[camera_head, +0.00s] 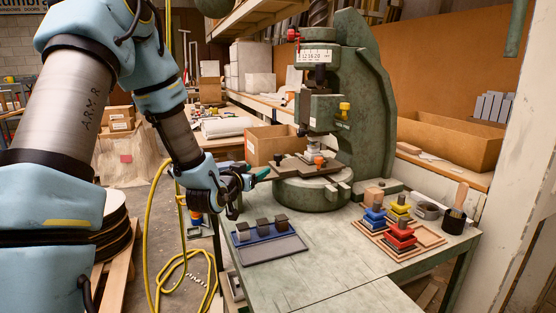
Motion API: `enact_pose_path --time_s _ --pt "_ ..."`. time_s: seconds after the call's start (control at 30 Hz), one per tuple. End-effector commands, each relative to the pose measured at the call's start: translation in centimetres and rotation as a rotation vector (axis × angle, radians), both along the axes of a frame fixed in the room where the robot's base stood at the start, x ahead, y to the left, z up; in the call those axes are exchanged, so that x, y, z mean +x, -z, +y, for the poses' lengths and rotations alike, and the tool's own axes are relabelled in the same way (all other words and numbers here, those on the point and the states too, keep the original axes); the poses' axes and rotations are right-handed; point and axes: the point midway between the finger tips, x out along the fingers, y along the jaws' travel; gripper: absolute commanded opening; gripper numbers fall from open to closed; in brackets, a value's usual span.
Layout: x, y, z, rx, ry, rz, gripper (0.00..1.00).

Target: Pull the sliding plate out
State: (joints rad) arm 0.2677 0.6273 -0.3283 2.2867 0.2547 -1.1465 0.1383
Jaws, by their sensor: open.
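The green fly press (365,100) stands on the workbench. The sliding plate (292,168) is a flat brownish plate on top of the press's round base, under the ram. Its near left end points toward my gripper. A small orange-and-dark piece (318,161) sits on it. The far side of the plate is partly hidden by the press.
A blue tray with dark blocks (268,244) lies below my gripper on the bench (335,275). Wooden boards with coloured stacked pieces (400,235) and a brush in a dark pot (456,213) are at right. A cardboard box (262,146) stands behind my gripper. The front bench is clear.

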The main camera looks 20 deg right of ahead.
Motion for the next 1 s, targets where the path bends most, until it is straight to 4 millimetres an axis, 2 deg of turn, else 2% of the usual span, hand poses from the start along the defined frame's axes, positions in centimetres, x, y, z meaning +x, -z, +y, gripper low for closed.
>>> enact_pose_path --time_s 0.1,0.27,0.7,1.0 --pt "-0.5 -0.6 -1.8 -0.077 0.028 -0.054 0.64" --pt "-0.4 -1.2 -2.8 -0.110 0.037 -0.078 0.64" --pt "4.6 -1.4 -8.2 -0.109 0.035 -0.078 0.64" --pt "6.4 -1.2 -10.2 -0.106 0.035 -0.078 0.64"
